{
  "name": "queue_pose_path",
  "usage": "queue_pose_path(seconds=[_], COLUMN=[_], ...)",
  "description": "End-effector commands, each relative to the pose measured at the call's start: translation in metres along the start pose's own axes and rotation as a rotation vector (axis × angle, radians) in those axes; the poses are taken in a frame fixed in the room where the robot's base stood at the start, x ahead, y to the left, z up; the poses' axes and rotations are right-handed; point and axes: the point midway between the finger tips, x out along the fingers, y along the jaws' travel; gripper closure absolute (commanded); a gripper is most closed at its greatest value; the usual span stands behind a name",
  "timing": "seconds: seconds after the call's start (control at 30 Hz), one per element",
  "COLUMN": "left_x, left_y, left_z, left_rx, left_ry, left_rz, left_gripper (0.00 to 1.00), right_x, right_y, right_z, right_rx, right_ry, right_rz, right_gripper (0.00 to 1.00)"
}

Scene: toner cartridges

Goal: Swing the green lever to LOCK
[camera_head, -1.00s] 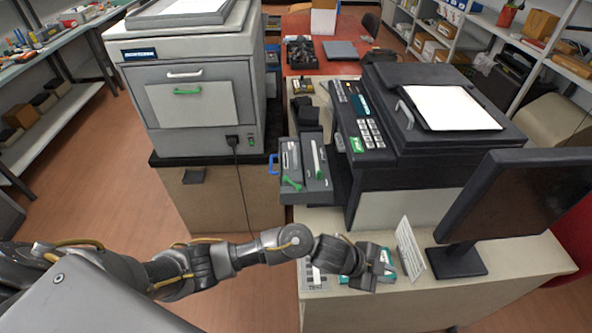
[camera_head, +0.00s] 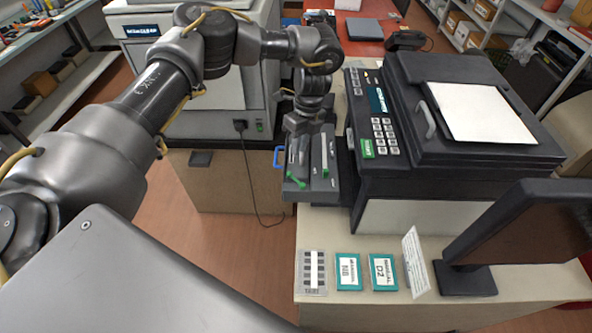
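The open toner tray (camera_head: 324,190) sticks out from the left side of the black printer (camera_head: 440,150). A small green lever (camera_head: 297,183) shows at the tray's front left, and a thin upright green part (camera_head: 324,156) is in the right half. The labels by the lever are too small to read. My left gripper (camera_head: 298,157) points down over the left part of the tray, just behind the green lever's visible end. Its fingers look close together, but I cannot tell whether they are open or touch the lever. My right gripper is not in view.
A blue handle (camera_head: 278,157) is at the tray's left edge. A large grey machine (camera_head: 222,110) stands to the left. On the counter lie two teal-edged cards (camera_head: 383,272) and a striped card (camera_head: 313,272). A monitor (camera_head: 530,225) stands at the right.

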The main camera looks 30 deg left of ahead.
Motion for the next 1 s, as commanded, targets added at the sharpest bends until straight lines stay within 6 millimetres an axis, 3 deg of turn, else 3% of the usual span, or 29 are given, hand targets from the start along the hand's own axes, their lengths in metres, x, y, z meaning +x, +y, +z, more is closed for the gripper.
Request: queue_pose_path(seconds=[0.17,0.6,0.8,1.0], left_x=[0.013,0.091,0.107,0.109], left_y=[0.0,0.001,0.001,0.001], left_z=[-0.001,-0.001,0.0,0.0], left_rx=[0.002,-0.001,0.0,0.001], left_ry=[0.003,0.005,0.003,0.003], left_rz=[0.002,0.0,-0.002,-0.003], left_gripper=[0.83,0.83,0.83,0.83], right_x=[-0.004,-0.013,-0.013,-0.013], right_y=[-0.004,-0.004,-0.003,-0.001], right_z=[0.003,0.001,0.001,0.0], right_rx=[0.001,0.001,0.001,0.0], right_ry=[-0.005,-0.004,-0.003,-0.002], right_rz=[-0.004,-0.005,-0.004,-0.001], right_gripper=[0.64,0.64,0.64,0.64])
